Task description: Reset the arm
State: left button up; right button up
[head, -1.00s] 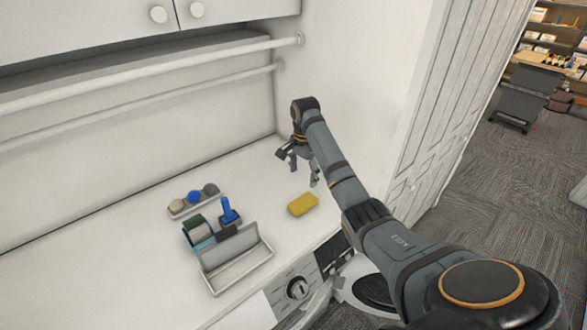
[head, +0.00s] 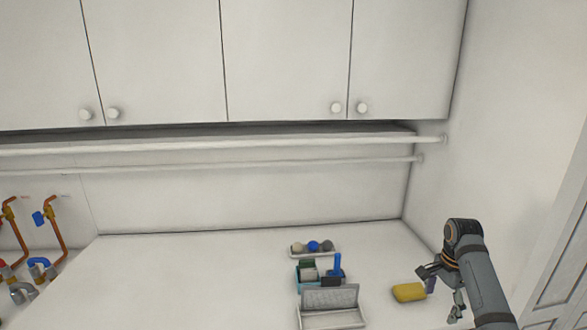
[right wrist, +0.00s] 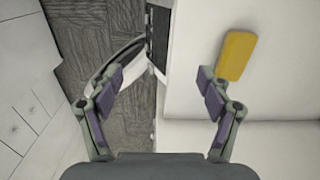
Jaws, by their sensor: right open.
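My right gripper (head: 443,291) is at the right end of the white counter in the head view, beside a yellow sponge (head: 408,292). In the right wrist view the two fingers of my right gripper (right wrist: 160,88) are spread wide with nothing between them. The sponge (right wrist: 237,55) lies on the white surface beyond the right finger, apart from it. My right arm (head: 484,285) comes in from the lower right. My left gripper is not in view.
A holder with a blue-handled item (head: 337,265), a grey tray (head: 332,319) and a small rack of round items (head: 314,248) stand mid-counter. Pipes with blue valves (head: 40,218) are at left. Rails (head: 230,143) and cabinets (head: 280,60) are above. The left counter (head: 180,280) is clear.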

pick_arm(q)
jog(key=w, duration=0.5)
pick_arm(e)
jog(key=s+a+f+n+t+h, duration=0.1)
jog(key=s+a+f+n, duration=0.8)
jog(key=f, duration=0.3)
jog(key=s+a+r+n+t, duration=0.1)
jog(key=s+a+n, duration=0.25)
jog(key=s, duration=0.45)
jog(key=s+a+n+t, duration=0.2)
jog(key=s+n, duration=0.3)
jog(key=s, duration=0.4)
notch_tip(320, 180, down, 34)
jog(key=s+d+g+b, duration=0.2)
jog(key=d+b, duration=0.1)
jog(key=b, duration=0.5)
pick_arm(q)
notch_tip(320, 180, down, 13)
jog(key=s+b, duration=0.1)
jog(key=b, duration=0.4)
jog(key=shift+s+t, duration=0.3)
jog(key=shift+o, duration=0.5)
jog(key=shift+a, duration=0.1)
pick_arm(e)
jog(key=s+f+g, duration=0.1)
jog(key=s+f, duration=1.7)
jog(key=f, duration=0.3)
jog(key=shift+s+d+f+m, duration=0.35)
